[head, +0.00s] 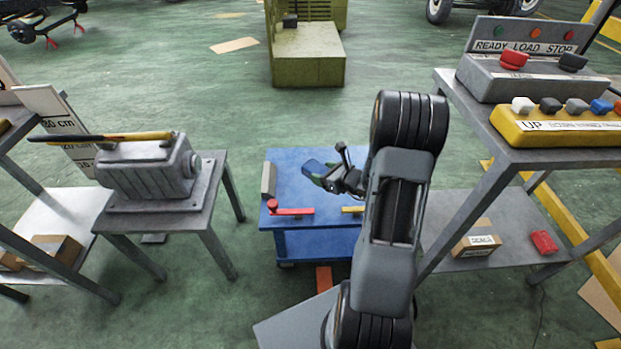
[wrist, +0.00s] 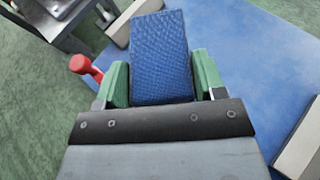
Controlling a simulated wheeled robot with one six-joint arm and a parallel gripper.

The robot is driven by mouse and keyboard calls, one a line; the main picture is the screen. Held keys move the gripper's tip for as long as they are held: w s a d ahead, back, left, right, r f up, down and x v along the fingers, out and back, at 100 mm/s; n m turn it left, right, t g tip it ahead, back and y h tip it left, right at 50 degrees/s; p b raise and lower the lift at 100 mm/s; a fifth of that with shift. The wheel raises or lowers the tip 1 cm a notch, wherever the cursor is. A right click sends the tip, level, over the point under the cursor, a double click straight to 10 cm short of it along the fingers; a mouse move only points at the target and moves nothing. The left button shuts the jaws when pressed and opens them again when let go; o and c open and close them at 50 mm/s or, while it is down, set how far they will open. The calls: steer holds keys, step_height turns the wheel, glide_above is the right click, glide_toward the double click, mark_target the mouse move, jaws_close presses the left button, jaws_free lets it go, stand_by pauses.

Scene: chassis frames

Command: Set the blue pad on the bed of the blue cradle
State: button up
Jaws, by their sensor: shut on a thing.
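My gripper (head: 333,179) is shut on the blue pad (head: 314,167). In the wrist view, the green fingertips (wrist: 161,84) grip the textured pad (wrist: 159,45) from both sides, and it sticks out forward. The blue cradle (head: 287,166) stands low on the floor in the middle of the head view, with a flat blue bed. The pad is over this bed, which also shows in the wrist view (wrist: 240,75). I cannot tell how large the gap beneath the pad is. My arm hides the cradle's right part in the head view.
A grey block (head: 268,180) stands at the cradle's left edge. A red handle (head: 291,211) and a yellow handle (head: 353,209) are at its front. A grey table with a machine (head: 150,170) stands left, and a table with control boxes (head: 540,85) right. Open floor lies behind the cradle.

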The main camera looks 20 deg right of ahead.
steer(key=x, duration=0.3)
steer(key=b+x, duration=0.1)
steer(key=x, duration=0.1)
steer(key=shift+w+d+f, duration=0.15)
steer(key=shift+d+f, duration=0.15)
steer(key=b, duration=0.1)
glide_above(306, 185)
steer(key=s, duration=0.1)
step_height(306, 185, down, 4)
steer(key=shift+s+f, duration=0.1)
steer(key=shift+f, duration=0.1)
steer(key=shift+w+a+f+b, duration=0.1)
steer(key=shift+w+f+b, duration=0.25)
steer(key=shift+w+f, duration=0.25)
steer(key=shift+w+f+b, duration=0.1)
steer(key=shift+f+b, duration=0.45)
steer(key=shift+f, duration=1.05)
steer(key=shift+f, duration=0.1)
steer(key=shift+f, duration=0.15)
steer(key=o, duration=0.9)
